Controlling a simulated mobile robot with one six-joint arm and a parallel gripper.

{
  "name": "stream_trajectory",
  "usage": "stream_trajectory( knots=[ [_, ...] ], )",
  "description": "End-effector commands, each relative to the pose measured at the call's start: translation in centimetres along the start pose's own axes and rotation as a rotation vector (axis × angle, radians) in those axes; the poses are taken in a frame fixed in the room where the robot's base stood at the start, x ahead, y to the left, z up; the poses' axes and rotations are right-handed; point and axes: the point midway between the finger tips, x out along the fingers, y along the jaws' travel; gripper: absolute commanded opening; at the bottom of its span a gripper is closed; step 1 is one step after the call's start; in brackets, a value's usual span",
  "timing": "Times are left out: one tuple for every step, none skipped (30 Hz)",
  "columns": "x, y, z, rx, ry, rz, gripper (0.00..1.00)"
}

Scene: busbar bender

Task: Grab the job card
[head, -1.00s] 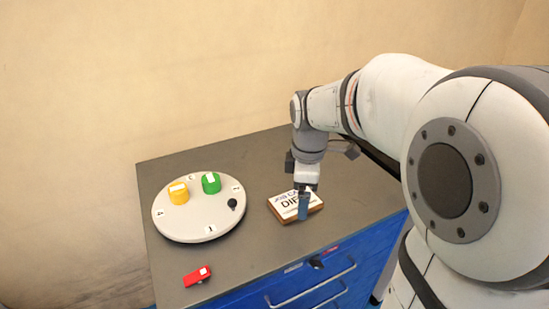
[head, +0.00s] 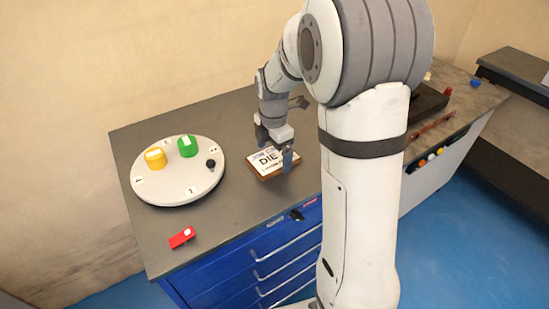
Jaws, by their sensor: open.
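The job card (head: 268,161) is a white printed card on a brown wooden block, with "DIE" readable on it. It lies on the grey top of the blue drawer cabinet, near its front edge. My gripper (head: 276,158) points down at the card, with one finger in front of its near right side and the other towards its far side. The jaws are open, and parts of the card are hidden behind them. I cannot tell whether the fingers touch it.
A round white turntable (head: 180,178) with a yellow piece (head: 155,158), a green piece (head: 187,146) and a black knob (head: 210,164) stands to the left. A red block (head: 182,237) lies near the front left edge. A second bench (head: 515,75) stands at the far right.

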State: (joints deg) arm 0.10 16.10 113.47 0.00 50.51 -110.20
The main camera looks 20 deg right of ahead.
Motion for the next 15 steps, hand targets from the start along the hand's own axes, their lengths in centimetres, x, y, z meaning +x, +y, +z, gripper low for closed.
stream_trajectory(
  knots=[
    [0.41, 0.00, -0.02, 0.000, 0.000, 0.000, 1.00],
    [0.55, 0.00, -0.02, 0.000, 0.000, 0.000, 1.00],
    [0.65, 0.00, -0.03, 0.000, 0.000, 0.001, 1.00],
    [0.69, 0.00, -0.03, 0.000, 0.000, 0.001, 1.00],
    [0.70, 0.00, -0.04, 0.000, 0.000, 0.001, 1.00],
    [0.69, 0.01, -0.04, 0.000, -0.001, 0.001, 1.00],
    [0.68, 0.01, -0.04, 0.000, -0.001, 0.001, 1.00],
    [0.68, 0.01, -0.05, 0.000, -0.001, 0.001, 1.00],
    [0.68, 0.01, -0.05, 0.000, -0.001, 0.001, 1.00],
    [0.67, 0.02, -0.06, 0.000, -0.001, 0.001, 0.98],
    [0.67, 0.02, -0.06, 0.000, -0.001, 0.001, 0.95],
    [0.67, 0.02, -0.07, -0.001, -0.001, 0.001, 0.92],
    [0.66, 0.02, -0.07, -0.001, -0.001, 0.001, 0.89],
    [0.66, 0.02, -0.07, -0.001, -0.001, 0.001, 0.87],
    [0.66, 0.02, -0.08, -0.001, -0.001, 0.001, 0.84]
  ],
)
